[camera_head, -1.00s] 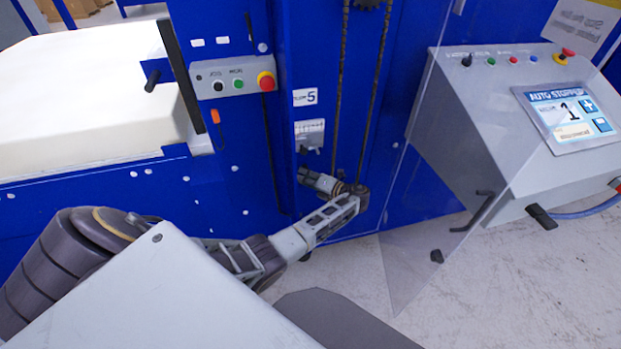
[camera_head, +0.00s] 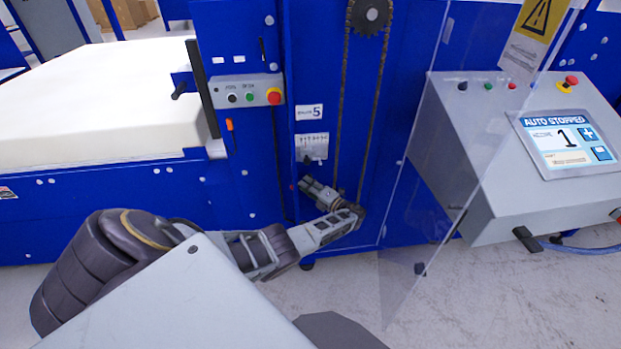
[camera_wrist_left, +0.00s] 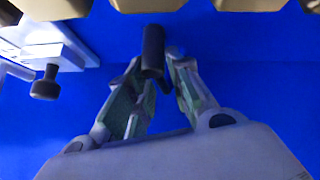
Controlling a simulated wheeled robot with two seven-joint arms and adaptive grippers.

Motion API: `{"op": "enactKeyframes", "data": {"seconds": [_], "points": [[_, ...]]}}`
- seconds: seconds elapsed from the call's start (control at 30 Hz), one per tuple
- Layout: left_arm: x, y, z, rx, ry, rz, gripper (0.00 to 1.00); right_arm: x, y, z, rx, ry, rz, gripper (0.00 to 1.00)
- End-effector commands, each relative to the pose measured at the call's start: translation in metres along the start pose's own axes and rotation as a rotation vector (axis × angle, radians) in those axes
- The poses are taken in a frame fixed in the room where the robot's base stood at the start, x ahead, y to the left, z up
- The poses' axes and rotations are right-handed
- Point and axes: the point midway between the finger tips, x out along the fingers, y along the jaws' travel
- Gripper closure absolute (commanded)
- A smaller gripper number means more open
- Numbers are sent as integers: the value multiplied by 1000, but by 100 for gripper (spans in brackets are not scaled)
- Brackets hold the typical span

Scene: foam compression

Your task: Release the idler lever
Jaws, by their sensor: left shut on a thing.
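My left gripper (camera_head: 309,185) is at the blue machine's front panel, just below the small white scale plate (camera_head: 312,147). In the left wrist view, the two fingers (camera_wrist_left: 156,78) close from both sides on a dark cylindrical handle (camera_wrist_left: 153,45), which I take to be the idler lever. The handle's upper part shows above the fingertips; the rest is partly hidden between them. In the head view the lever is too small and covered to make out.
A chain (camera_head: 376,105) with a sprocket (camera_head: 369,15) runs down the panel to the right of my gripper. A clear guard (camera_head: 415,200) stands farther right, before the grey console (camera_head: 500,150) reading AUTO STOPPED. A white foam block (camera_head: 90,100) lies at left.

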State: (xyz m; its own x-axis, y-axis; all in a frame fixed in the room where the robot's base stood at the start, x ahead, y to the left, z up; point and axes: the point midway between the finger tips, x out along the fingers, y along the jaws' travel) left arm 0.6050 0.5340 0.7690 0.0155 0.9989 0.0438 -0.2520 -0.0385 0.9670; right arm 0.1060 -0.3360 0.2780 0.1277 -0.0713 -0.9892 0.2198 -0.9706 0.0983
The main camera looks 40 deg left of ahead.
Motion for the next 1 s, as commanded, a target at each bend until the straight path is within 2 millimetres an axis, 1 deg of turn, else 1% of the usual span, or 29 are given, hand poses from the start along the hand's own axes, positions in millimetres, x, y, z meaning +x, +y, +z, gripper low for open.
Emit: {"op": "enactKeyframes", "data": {"seconds": [0.03, 0.3, 0.43, 0.47, 0.5, 0.73, 0.8, 1.0], "points": [[-1, 2, 3, 4, -6, 9, 100, 0, -2, 0, 0, 0, -2, 100], [0, 3, 3, 15, -9, 20, 100, 0, -15, -3, 5, 2, -16, 100], [0, 3, 3, 14, -10, 20, 100, 0, -16, -3, 6, 2, -17, 100], [0, 3, 3, 14, -10, 20, 75, 0, -16, -3, 6, 2, -17, 100], [0, 3, 3, 14, -10, 20, 70, 0, -16, -2, 5, 1, -16, 100], [0, 2, 2, 17, -8, 18, 69, 0, -8, 0, 2, -1, -8, 100], [0, 2, 1, 18, -7, 18, 69, 0, -2, 5, 1, -8, -2, 100], [-6, 1, 1, 18, -7, 17, 69, 0, -5, 3, 1, -6, -5, 100]]}}
